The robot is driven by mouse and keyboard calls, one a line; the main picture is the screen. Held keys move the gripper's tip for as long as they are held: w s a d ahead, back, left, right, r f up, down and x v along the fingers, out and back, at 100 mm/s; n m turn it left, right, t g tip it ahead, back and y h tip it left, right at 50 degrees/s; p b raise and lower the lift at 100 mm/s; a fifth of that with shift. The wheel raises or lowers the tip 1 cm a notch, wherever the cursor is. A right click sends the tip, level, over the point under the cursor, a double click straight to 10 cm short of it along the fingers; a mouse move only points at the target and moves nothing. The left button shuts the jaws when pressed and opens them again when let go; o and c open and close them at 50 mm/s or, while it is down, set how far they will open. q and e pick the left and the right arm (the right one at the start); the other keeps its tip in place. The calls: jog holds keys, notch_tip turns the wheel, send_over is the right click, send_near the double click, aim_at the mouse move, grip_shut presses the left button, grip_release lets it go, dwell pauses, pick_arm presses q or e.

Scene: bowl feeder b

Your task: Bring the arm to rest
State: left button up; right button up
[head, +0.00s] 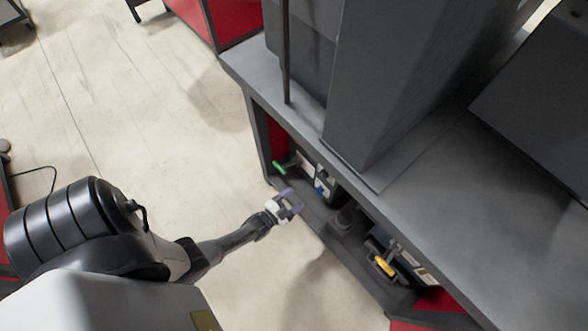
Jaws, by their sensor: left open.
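My left arm comes in from the lower left and reaches out toward the dark grey machine bench. My left gripper (287,205) is small in the view, with its fingers apart and nothing seen between them. It is in front of the open lower side of the bench, close to the lower shelf's edge. I cannot tell whether it touches the shelf. My right gripper is not in the view.
The grey bench top (440,140) carries a tall grey column (385,75). Below it, units with a green handle (279,168) and a yellow handle (385,266) sit on the lower shelf. A red cabinet (235,20) stands behind. The pale floor (150,130) is largely clear.

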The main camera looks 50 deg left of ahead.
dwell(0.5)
pick_arm(q)
notch_tip(320, 180, down, 8)
jog(key=n+g, duration=0.5)
jog(key=g, duration=0.4)
notch_tip(320, 180, up, 15)
jog(key=w+d+n+g+p, duration=0.2)
jog(key=g, duration=0.3)
jog(key=s+d+r+m+p, duration=0.15)
jog(key=s+r+p, duration=0.55)
jog(key=r, duration=0.7)
jog(key=s+d+r+h+p, duration=0.1)
jog(key=s+d+r+p, duration=0.3)
jog(key=r+p, duration=0.8)
jog(key=s+d+r+p, duration=0.2)
jog(key=s+r+p, duration=0.45)
jog(key=r, duration=0.95)
notch_tip(320, 180, up, 34)
jog(key=p, duration=3.3)
jog(key=shift+a+r+p, duration=0.15)
jog(key=shift+r+p, duration=0.05)
jog(key=shift+p, duration=0.2)
